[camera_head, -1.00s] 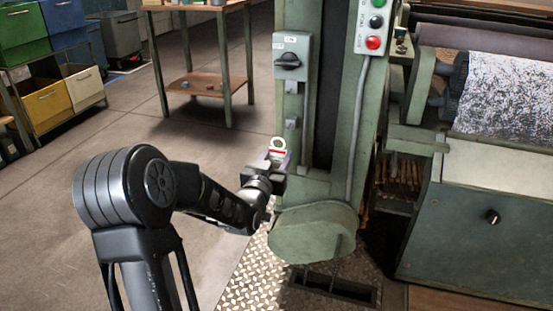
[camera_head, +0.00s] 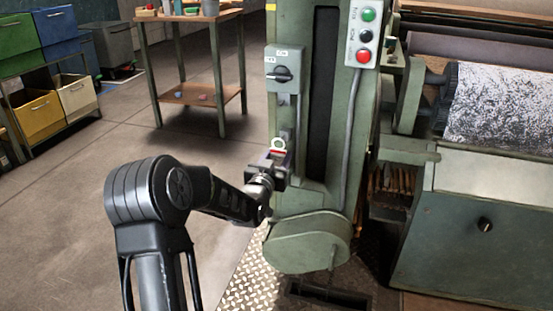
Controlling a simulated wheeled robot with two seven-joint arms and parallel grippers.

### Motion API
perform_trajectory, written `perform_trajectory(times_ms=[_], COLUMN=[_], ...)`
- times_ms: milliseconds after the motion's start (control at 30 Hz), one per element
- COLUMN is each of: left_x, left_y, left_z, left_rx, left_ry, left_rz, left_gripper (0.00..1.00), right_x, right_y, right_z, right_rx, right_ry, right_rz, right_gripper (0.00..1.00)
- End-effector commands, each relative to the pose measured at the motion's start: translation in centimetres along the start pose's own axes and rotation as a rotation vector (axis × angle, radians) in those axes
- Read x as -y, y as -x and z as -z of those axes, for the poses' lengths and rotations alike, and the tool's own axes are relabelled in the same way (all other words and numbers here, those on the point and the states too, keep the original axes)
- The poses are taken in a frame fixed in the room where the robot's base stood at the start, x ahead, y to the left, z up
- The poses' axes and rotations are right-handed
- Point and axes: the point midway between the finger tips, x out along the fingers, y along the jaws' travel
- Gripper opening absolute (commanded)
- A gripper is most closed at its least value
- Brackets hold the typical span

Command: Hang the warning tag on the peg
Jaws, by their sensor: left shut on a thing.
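The warning tag (camera_head: 278,144) is small, white and red with a ring-shaped top. My left gripper (camera_head: 277,157) is shut on it and holds it upright in front of the green machine column (camera_head: 306,195). Most of the tag below its top is hidden by the gripper. The peg cannot be made out clearly; small grey fittings (camera_head: 286,112) on the column sit just above the tag, under the grey switch box (camera_head: 284,72). I cannot tell whether the tag touches the column. My right gripper is not in view.
A control box with green, black and red buttons (camera_head: 364,34) is at the column's upper right. A rounded green cover (camera_head: 308,242) juts out below the gripper. A roller machine (camera_head: 480,215) stands at right. A wooden table (camera_head: 184,15) is behind; open floor lies left.

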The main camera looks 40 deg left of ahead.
Motion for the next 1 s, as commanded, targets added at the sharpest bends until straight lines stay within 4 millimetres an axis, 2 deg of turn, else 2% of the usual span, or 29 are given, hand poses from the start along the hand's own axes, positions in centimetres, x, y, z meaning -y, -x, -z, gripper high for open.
perform_trajectory(times_ms=[1000], left_x=[0.01], left_y=[0.36], left_z=[0.02], left_rx=[0.000], left_ry=[0.000], left_rz=[0.000], left_gripper=[0.09], right_x=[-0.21], right_y=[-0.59], right_z=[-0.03], right_rx=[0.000], right_ry=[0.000], right_rz=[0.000], right_gripper=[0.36])
